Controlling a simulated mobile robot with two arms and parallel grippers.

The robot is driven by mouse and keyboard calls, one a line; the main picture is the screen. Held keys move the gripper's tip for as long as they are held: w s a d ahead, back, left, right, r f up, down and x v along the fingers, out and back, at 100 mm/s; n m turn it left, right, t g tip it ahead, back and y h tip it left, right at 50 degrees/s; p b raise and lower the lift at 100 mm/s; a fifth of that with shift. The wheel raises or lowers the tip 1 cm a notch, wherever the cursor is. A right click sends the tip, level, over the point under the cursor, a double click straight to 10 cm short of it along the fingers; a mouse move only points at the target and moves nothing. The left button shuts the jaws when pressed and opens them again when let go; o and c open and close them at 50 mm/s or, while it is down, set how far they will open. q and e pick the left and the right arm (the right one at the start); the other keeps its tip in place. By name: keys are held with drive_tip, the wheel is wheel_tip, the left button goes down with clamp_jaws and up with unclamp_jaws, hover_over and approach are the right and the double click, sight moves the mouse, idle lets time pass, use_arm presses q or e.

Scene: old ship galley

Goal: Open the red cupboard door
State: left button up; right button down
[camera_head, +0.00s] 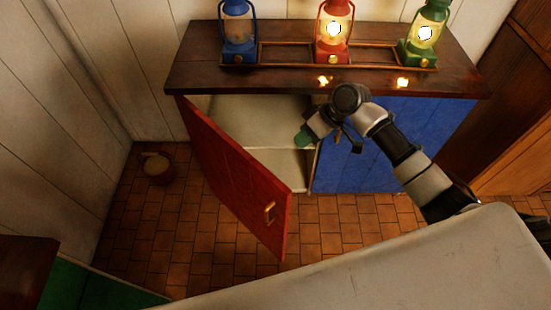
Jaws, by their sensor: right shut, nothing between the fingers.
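The red cupboard door (232,168) stands swung well open on the left of the cupboard, hinged at its left side. Its brass handle (270,213) is near the free edge, facing the front. Pale shelves (262,118) show inside the opening. My right gripper (308,135) is shut at the right part of this opening, behind and to the right of the door, apart from the handle. A small green piece shows at its tip; I cannot tell whether it belongs to the gripper. My left gripper is not in view.
A blue door (400,150) is closed on the right. A blue lantern (238,35), a red lantern (334,35) and a green lantern (424,38) stand on the wooden top (200,65). A bucket (157,170) stands on the tiled floor at left.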

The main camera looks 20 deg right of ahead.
drive_tip(key=a+f+p, duration=0.1)
drive_tip(key=a+f, duration=0.7)
drive_tip(key=a, duration=0.1)
drive_tip(key=shift+s+a, duration=0.15)
drive_tip(key=shift+s, duration=0.3)
drive_tip(key=shift+s+a+r, duration=0.1)
